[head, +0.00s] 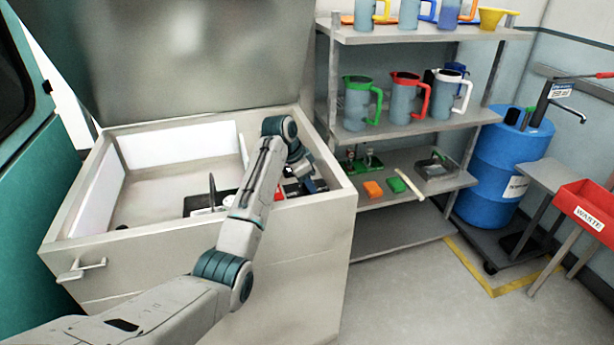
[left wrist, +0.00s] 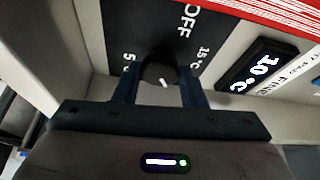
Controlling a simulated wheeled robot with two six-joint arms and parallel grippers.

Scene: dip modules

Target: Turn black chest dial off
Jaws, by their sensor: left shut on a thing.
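The black dial (left wrist: 158,69) sits on a black panel (left wrist: 150,30) marked OFF, 5 and 15 °C in the left wrist view. A short white mark shows on the dial's lower part, on the side away from OFF. My left gripper (left wrist: 160,84) is shut on the dial, one finger on each side of it. In the head view the left gripper (head: 303,183) is down inside the right end of the open chest (head: 200,260), and the dial is hidden there. My right gripper is in neither view.
A small display (left wrist: 262,68) beside the dial reads 10 °C. The chest's lid (head: 190,50) stands open behind. A shelf (head: 420,170) with jugs stands close on the right, with a blue barrel (head: 505,160) and a red waste bin (head: 590,205) beyond.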

